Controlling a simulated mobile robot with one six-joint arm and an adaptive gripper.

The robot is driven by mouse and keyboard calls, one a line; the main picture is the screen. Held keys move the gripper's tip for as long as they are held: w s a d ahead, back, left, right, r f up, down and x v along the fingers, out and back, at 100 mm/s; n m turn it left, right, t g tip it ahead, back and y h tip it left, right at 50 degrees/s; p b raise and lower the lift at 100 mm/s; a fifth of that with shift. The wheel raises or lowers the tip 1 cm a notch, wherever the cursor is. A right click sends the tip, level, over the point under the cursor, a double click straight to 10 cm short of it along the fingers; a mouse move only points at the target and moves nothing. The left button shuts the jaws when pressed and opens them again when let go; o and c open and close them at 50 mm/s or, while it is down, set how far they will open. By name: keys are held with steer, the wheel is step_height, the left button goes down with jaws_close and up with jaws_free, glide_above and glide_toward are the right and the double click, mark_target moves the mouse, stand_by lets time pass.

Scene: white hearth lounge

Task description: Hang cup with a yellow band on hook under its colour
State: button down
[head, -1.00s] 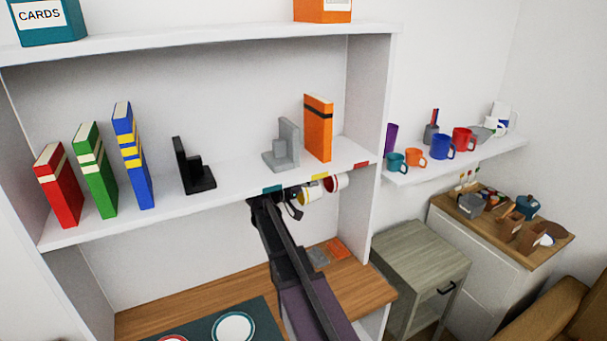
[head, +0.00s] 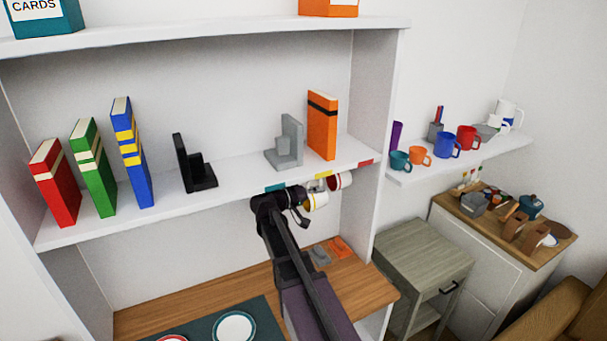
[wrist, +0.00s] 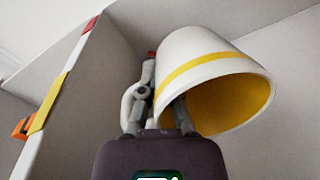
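The cup with a yellow band (head: 316,202) is white outside and yellow inside. It is below the shelf, near the yellow tag (head: 323,175) on the shelf edge. In the wrist view the cup (wrist: 205,60) is tilted, its mouth facing lower right. My gripper (wrist: 162,108) is at the handle side of the cup, one finger by the white handle (wrist: 129,105) and the other against the cup near its rim. It appears shut on the cup. Fingertip contact is partly hidden. The hook is not clearly visible.
A cup with a red inside (head: 340,180) is just right, below the shelf near the red tag (head: 366,163). A teal tag (head: 275,188) is to the left. The white shelf (head: 240,172) above bears books and bookends. A wooden worktop (head: 200,300) lies below.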

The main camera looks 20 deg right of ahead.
steer(key=shift+s+d, duration=0.1)
steer(key=shift+s, duration=1.15)
steer(key=shift+f+b, duration=0.35)
steer(key=shift+b, duration=0.05)
steer(key=shift+s, duration=0.1)
